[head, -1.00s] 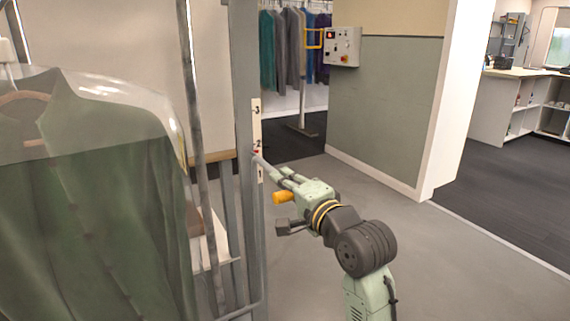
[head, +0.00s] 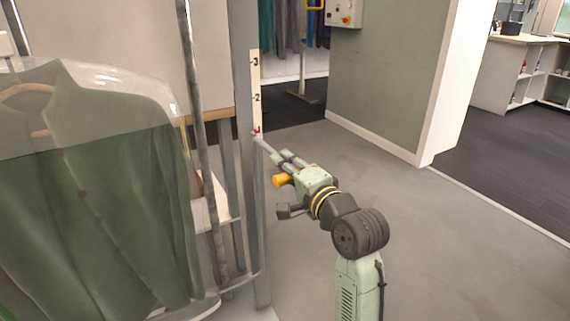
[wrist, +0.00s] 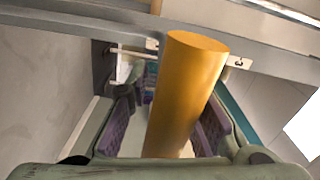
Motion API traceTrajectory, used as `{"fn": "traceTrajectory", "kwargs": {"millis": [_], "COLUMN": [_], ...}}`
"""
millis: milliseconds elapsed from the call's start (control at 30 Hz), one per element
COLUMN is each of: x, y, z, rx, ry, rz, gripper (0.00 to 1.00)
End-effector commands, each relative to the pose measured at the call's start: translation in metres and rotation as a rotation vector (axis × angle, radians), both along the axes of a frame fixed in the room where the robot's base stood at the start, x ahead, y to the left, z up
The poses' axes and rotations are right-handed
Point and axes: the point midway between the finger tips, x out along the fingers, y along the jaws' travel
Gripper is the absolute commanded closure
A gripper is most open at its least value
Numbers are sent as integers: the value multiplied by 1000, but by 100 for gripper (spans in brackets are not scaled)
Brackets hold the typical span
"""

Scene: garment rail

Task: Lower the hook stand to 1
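The hook stand is a grey upright post (head: 246,200) left of centre in the head view. Its pale scale strip (head: 256,85) shows 3 and 2, and a red pointer (head: 257,131) sits at the strip's bottom end, about where the 1 belongs. A grey bar (head: 265,147) runs from the pointer towards my gripper (head: 281,158). An orange cylindrical handle (head: 282,181) lies at my gripper; in the wrist view the handle (wrist: 185,95) stands between the purple-padded fingers. The fingers look apart, with narrow gaps beside the handle.
A green garment under clear plastic (head: 90,190) hangs close at left. A control box (head: 344,12) is on the green wall (head: 385,80) behind. Clothes hang beyond the opening. The grey floor (head: 440,260) to the right is clear.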

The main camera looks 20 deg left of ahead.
Motion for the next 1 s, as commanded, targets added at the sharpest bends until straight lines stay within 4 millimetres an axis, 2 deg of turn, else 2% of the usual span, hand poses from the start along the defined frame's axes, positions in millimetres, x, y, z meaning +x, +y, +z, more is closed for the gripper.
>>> {"fn": "traceTrajectory", "kwargs": {"millis": [167,567,667,1000], "x": [-1,-4,-13,-56], "y": [1,-5,-16,-73], "z": [-2,0,0,0], "rx": [-4,0,0,-1], "ry": [0,-3,-3,-2], "rz": [5,0,-1,-2], "gripper": [67,67,67,67]}}
